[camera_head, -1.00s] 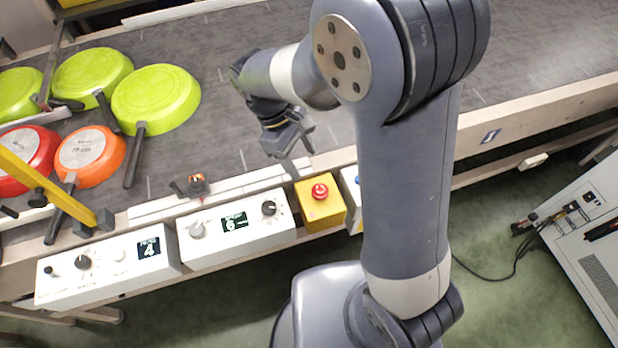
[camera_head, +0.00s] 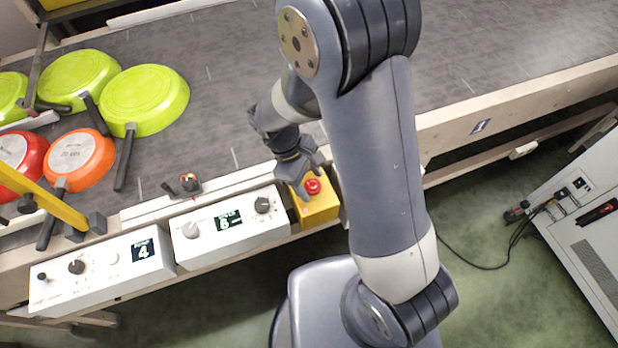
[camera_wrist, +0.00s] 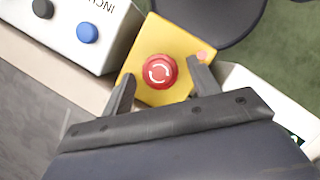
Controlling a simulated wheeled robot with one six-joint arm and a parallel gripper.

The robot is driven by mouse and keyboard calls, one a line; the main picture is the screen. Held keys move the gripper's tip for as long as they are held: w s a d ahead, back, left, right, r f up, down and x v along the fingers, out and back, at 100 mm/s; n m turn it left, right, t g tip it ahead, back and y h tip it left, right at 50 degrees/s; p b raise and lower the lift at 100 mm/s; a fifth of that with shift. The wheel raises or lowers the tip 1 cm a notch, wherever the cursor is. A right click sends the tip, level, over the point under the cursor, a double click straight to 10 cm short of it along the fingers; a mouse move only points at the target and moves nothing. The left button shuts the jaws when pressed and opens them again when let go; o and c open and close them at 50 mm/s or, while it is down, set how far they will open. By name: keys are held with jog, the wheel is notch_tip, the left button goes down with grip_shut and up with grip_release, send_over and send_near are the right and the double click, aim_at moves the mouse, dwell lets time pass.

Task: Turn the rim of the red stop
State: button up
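The red stop (camera_head: 312,186) is a round mushroom button on top of a yellow box (camera_head: 318,209) at the conveyor's front edge. In the wrist view the red stop (camera_wrist: 160,71) shows white curved arrows on its cap, and the yellow box (camera_wrist: 150,38) lies under it. My gripper (camera_head: 307,182) is over the box, close to the button. In the wrist view my gripper (camera_wrist: 160,84) is open, one finger to the lower left and one to the right of the button. The fingertips look apart from the rim; their exact height above it I cannot tell.
A white control box (camera_head: 232,235) with knobs and a display stands left of the yellow box. Another white box (camera_wrist: 90,30) with a blue button adjoins it in the wrist view. Green pans (camera_head: 145,99) and an orange pan (camera_head: 80,158) lie on the belt at left.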

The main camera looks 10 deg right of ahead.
jog(key=c, duration=0.9)
jog(key=shift+c, duration=0.2)
jog(key=shift+m, duration=0.3)
jog(key=m+g+y, duration=0.1)
jog(key=m, duration=0.3)
jog(key=shift+w+d, duration=0.1)
jog(key=shift+w, duration=0.1)
jog(key=m+y, duration=0.1)
jog(key=m, duration=0.1)
jog(key=m+g, duration=0.1)
jog(key=m, duration=0.2)
jog(key=shift+d+y, duration=0.2)
jog(key=shift+y, duration=0.2)
jog(key=o, duration=1)
